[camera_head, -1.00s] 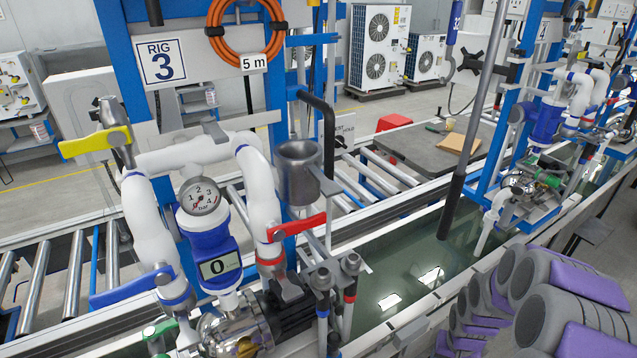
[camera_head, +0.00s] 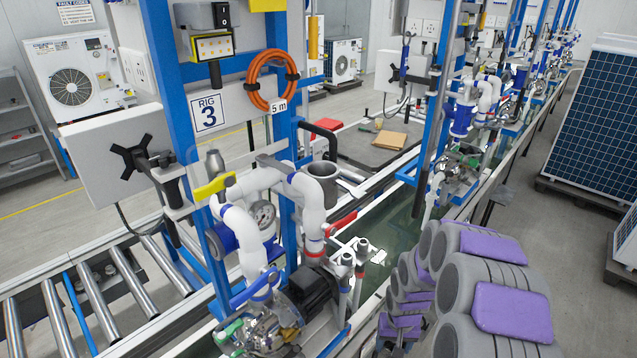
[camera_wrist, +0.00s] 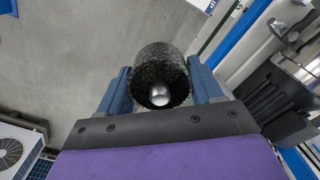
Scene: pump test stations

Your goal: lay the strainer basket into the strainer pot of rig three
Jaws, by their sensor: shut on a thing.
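In the wrist view, my gripper (camera_wrist: 163,88) has its two blue fingers shut on a dark mesh cylinder, the strainer basket (camera_wrist: 160,62). A round silver knob shows at the basket's near end. The basket is held clear of other things in that view, with grey floor behind it. In the head view, rig three (camera_head: 207,113) carries a grey steel cup (camera_head: 323,172), which looks like the strainer pot. The white pipe partly covers it, and its inside is hidden. My gripper and the basket do not show in the head view.
A roller conveyor (camera_head: 100,295) runs at left. In the wrist view, dark and metallic cylindrical parts (camera_wrist: 272,98) stand to the right of my gripper.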

